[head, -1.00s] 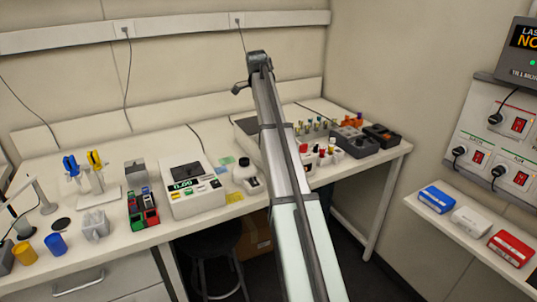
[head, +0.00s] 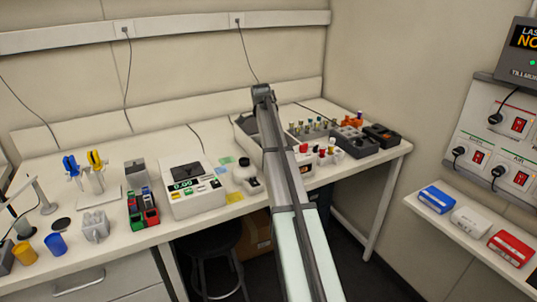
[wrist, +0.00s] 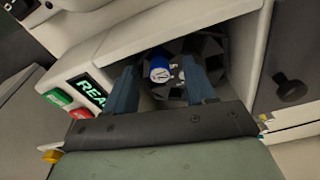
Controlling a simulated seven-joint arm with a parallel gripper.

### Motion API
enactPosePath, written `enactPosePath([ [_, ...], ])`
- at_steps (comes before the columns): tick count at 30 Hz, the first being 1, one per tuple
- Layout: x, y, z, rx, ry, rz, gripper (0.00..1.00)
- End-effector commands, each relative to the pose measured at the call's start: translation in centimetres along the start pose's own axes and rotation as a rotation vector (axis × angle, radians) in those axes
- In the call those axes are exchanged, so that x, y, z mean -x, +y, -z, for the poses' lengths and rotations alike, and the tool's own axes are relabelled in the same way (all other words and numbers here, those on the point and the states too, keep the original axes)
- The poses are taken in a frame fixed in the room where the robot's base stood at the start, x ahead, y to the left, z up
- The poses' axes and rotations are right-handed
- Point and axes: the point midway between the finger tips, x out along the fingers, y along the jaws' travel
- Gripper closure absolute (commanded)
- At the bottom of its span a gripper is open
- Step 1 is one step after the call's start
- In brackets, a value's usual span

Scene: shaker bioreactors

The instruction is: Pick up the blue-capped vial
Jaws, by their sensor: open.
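In the wrist view, the blue-capped vial (wrist: 160,69) stands in a dark holder (wrist: 216,50) inside the opening of a white device (wrist: 150,38). Its round blue cap faces the camera; its body is mostly hidden below. My gripper (wrist: 158,64) is open, with one dark blue finger on each side of the cap. Gaps show between the fingers and the cap. In the head view, my arm reaches over the bench to the white device (head: 243,138), and the fingers and vial are hidden.
The device has a lit display (wrist: 90,90), a red button (wrist: 57,97) and a green button (wrist: 82,113) beside the opening. Its light walls are close around my fingers.

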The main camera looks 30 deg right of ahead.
Motion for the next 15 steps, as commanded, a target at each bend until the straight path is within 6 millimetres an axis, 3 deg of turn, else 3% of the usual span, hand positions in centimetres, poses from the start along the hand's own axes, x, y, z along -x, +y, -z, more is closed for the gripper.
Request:
enactPosePath([
  [4,-1.6,0.1,0.0,0.0,0.0,0.0,0.45],
  [11,-1.8,0.0,0.0,0.0,0.0,0.001,0.45],
  [15,-1.7,0.0,0.0,0.0,0.0,0.001,0.58],
])
